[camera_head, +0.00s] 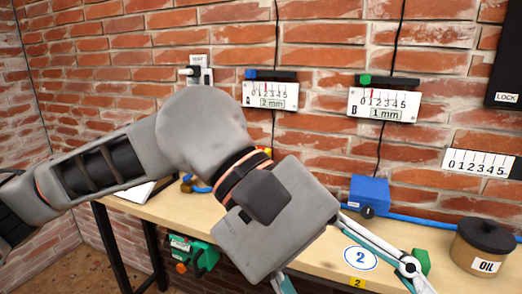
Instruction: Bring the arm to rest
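My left arm comes in from the left and crosses the middle of the view. My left gripper (345,281) hangs over the front of the wooden workbench (190,211). Its two finger linkages spread wide apart and nothing shows between them, so it looks open. The fingertips are cut off by the bottom edge. My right arm and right gripper are not in view.
Gauges marked 2 mm (270,96) and 1 mm (384,104) hang on the brick wall, with another scale (480,163) at right. A blue box (369,190), an oil pot (482,248) and a label "2" (360,258) are on the bench.

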